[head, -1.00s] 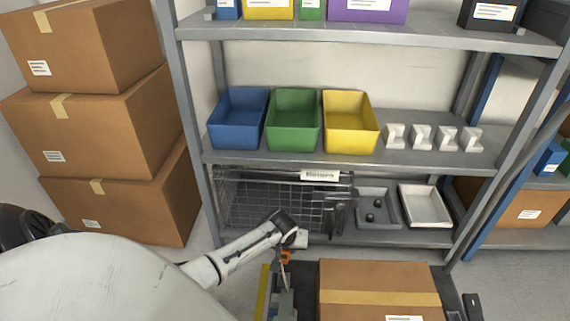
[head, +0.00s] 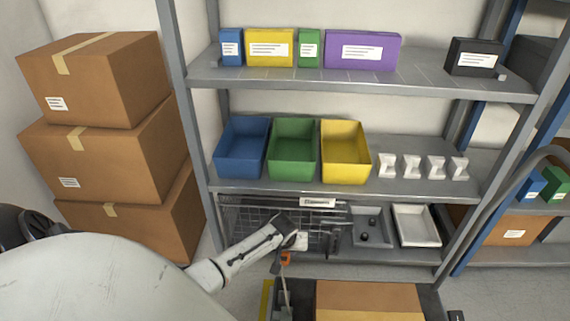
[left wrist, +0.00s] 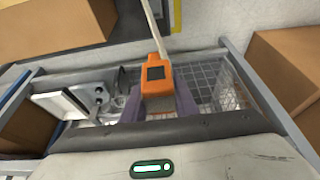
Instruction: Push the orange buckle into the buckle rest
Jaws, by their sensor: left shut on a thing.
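The orange buckle (head: 285,257) is at the tip of my left gripper (head: 291,244) in the head view, low in the middle. In the left wrist view the orange buckle (left wrist: 157,82), with a dark square on its face, sits between the two purplish fingers of my left gripper (left wrist: 159,98). The gripper is shut on it. A pale thin strap (left wrist: 151,20) runs from the buckle; in the head view it hangs below it. I cannot make out the buckle rest for certain. My right gripper is not in view.
A cardboard box (head: 368,298) stands right of the strap. Behind are a wire basket (head: 262,222), a grey tray (head: 372,218) and a white tray (head: 417,226) on the lower shelf. Blue, green and yellow bins are above. Boxes (head: 125,150) stack at left.

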